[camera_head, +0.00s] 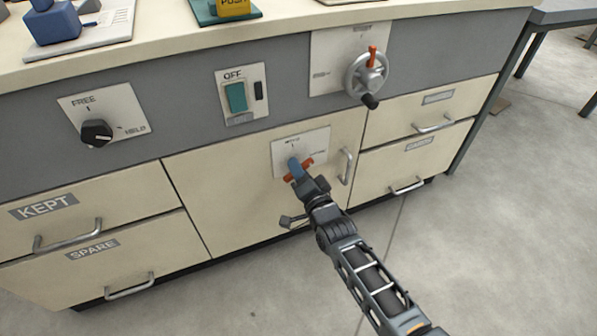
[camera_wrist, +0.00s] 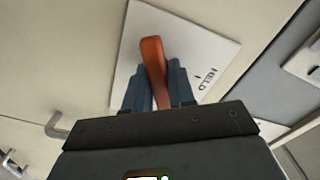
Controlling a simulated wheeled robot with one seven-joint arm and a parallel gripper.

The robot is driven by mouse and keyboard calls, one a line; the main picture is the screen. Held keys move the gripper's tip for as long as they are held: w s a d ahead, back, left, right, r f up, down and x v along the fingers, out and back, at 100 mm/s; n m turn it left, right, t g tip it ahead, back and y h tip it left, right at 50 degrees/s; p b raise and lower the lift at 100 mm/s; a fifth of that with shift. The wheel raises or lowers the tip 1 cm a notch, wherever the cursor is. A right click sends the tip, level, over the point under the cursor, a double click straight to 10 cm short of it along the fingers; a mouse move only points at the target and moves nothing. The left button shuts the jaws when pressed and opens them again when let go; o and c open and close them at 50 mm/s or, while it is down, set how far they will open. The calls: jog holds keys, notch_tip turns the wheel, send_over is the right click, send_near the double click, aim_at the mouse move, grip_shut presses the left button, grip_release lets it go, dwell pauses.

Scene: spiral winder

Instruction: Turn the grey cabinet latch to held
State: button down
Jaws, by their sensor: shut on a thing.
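An orange-red latch handle (camera_head: 308,163) sits on a white plate (camera_head: 316,139) on the cream cabinet door. It looks orange rather than grey. In the wrist view the handle (camera_wrist: 152,50) runs between my two blue fingers, with its rounded end sticking out past them. My gripper (camera_head: 295,167) is shut on this handle; the fingers stand on either side of it in the wrist view (camera_wrist: 155,85). The word HELD (camera_wrist: 208,80) shows on the plate (camera_wrist: 215,45) beside the fingers. The handle's pivot and the other plate mark are hidden or too small to read.
A door pull (camera_head: 346,166) stands just right of the latch plate. A black knob marked FREE and HELD (camera_head: 97,132), a green OFF switch (camera_head: 236,97) and a handwheel (camera_head: 366,76) are on the panel above. Drawers flank the door. The floor in front is clear.

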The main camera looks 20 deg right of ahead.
jog(key=n+b, duration=0.1)
jog(key=n, duration=0.5)
jog(key=shift+f, duration=0.1)
jog(key=n+b, duration=0.1)
jog(key=n, duration=0.4)
jog(key=shift+n, duration=0.3)
dwell(0.3)
jog(key=c, duration=1)
grip_release()
jog(key=shift+c, duration=0.2)
jog(key=s+p, duration=0.2)
jog(key=s, duration=0.5)
jog(key=shift+s, duration=0.4)
